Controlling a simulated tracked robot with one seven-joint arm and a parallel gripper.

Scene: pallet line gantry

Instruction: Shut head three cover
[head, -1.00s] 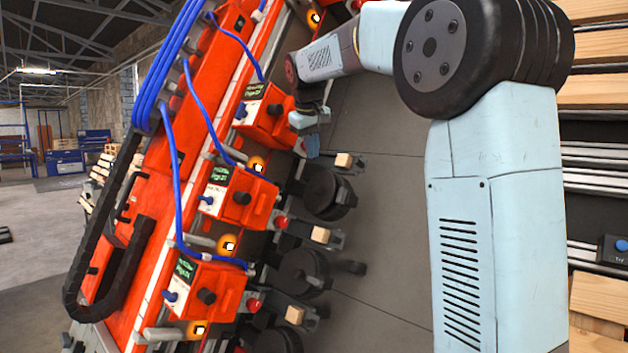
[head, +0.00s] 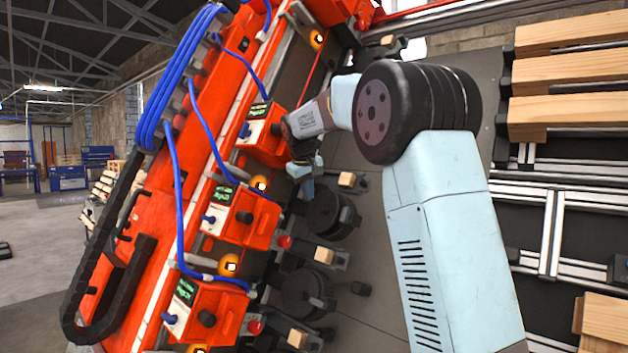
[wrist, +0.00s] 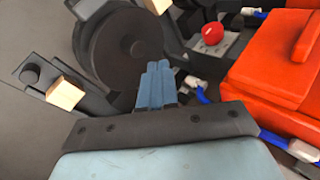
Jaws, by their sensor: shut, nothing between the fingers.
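A row of orange head units runs along the slanted orange gantry: an upper one (head: 262,133), a middle one (head: 240,215) and a lower one (head: 205,308). Each has a small green-lettered display, too small to read, so I cannot tell which is head three. No cover stands out clearly as open. My gripper (head: 303,178) is low beside the upper unit, to its right. In the wrist view my gripper (wrist: 157,82) has its blue fingers together and empty, in front of a dark round drum (wrist: 118,45). An orange housing (wrist: 275,75) is on the right, apart from the fingers.
Blue hoses (head: 185,75) loop over the units. Dark drums (head: 330,212) and brackets with wooden blocks (head: 323,255) project beside them. Wooden planks (head: 575,75) lie on rails at right.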

